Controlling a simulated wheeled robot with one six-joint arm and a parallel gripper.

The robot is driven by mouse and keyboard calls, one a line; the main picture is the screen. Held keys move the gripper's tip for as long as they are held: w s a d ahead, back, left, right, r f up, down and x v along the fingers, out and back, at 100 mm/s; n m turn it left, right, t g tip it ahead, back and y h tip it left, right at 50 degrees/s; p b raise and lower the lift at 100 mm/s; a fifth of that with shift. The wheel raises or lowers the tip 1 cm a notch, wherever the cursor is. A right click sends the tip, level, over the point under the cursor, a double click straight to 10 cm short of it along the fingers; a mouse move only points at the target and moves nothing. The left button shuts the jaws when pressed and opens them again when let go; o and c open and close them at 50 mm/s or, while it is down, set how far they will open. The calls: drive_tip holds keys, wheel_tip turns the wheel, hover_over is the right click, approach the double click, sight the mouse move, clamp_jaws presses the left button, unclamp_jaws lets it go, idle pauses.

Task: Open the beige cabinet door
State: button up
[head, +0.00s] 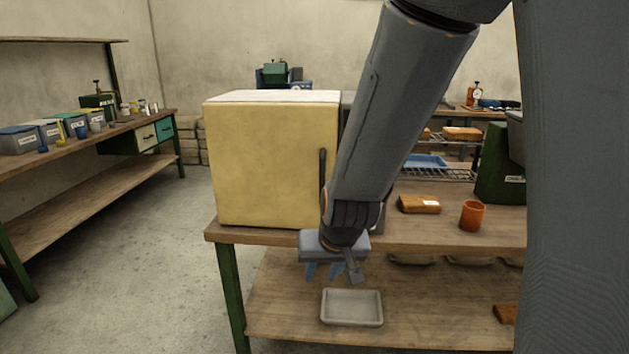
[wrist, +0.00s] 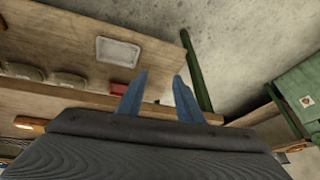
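The beige cabinet (head: 265,165) stands at the left end of the wooden bench, its yellowish door facing me and closed. A dark vertical handle (head: 323,175) is near the door's right edge; my arm passes close to its lower end in the picture. My gripper (head: 332,276) hangs in front of the bench edge, below and to the right of the door, apart from the handle. Its two blue fingers also show in the wrist view (wrist: 162,82), spread apart with nothing between them. The cabinet and handle do not show in the wrist view.
The bench top (head: 440,228) carries an orange cup (head: 472,215) and a brown block (head: 419,204). A pale tray (head: 352,307) lies on the lower shelf beneath my gripper. Another workbench (head: 90,142) stands at the left. The floor (head: 150,260) between is clear.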

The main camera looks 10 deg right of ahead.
drive_tip(key=w+a+r+m+t+h, duration=0.15)
drive_tip(key=w+t, duration=0.25)
drive_tip(key=w, duration=0.4)
drive_tip(key=m+t+h+p, duration=0.2)
drive_tip(key=m+t+h, duration=0.1)
drive_tip(key=t+h, duration=0.45)
approach(321, 182)
drive_tip(key=x, duration=0.4)
drive_tip(key=shift+g+h, duration=0.3)
drive_tip(key=shift+g, duration=0.15)
drive_tip(key=shift+p+x, duration=0.75)
drive_tip(key=shift+x, duration=2.7)
drive_tip(key=shift+w+a+r, duration=0.1)
drive_tip(key=shift+r, duration=0.05)
clamp_jaws()
